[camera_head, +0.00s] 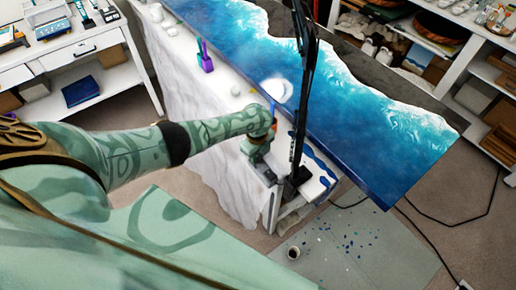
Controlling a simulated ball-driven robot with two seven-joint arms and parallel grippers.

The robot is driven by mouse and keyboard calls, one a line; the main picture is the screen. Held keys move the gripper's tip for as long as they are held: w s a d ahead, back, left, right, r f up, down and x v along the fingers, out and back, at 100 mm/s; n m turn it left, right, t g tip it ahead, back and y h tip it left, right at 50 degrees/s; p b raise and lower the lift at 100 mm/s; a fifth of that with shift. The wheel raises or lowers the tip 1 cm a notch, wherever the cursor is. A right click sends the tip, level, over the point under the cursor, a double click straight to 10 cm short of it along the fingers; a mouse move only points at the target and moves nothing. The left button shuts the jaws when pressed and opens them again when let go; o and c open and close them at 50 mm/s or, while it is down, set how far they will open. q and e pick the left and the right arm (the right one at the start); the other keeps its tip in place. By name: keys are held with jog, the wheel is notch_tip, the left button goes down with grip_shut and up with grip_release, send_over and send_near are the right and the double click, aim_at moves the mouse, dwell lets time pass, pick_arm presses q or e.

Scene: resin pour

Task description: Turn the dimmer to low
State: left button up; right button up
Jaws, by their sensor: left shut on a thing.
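My left arm comes in from the left, and my left gripper (265,174) points down at the near edge of the white-draped bench, beside the foot of the black lamp stand (296,150). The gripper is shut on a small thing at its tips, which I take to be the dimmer. The gripper and the small scale hide the dimmer's face and setting. The stand's dark base (291,188) sits just right of the fingertips. My right gripper is not in view.
A long blue-and-white resin slab (390,130) lies behind the stand. A purple-and-teal bottle (205,58) stands on the white drape (185,60). A small cup (293,252) stands on the spattered floor mat (345,250). Shelves (470,60) are at right; black cables cross the floor.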

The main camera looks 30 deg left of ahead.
pick_arm(q)
jog(key=shift+w+r+n, duration=0.1)
jog(key=shift+n, duration=0.5)
jog(key=shift+a, duration=0.1)
jog(key=o, duration=1)
jog(key=shift+c, duration=0.2)
jog(key=shift+r+p, duration=0.1)
jog(key=shift+p, duration=0.2)
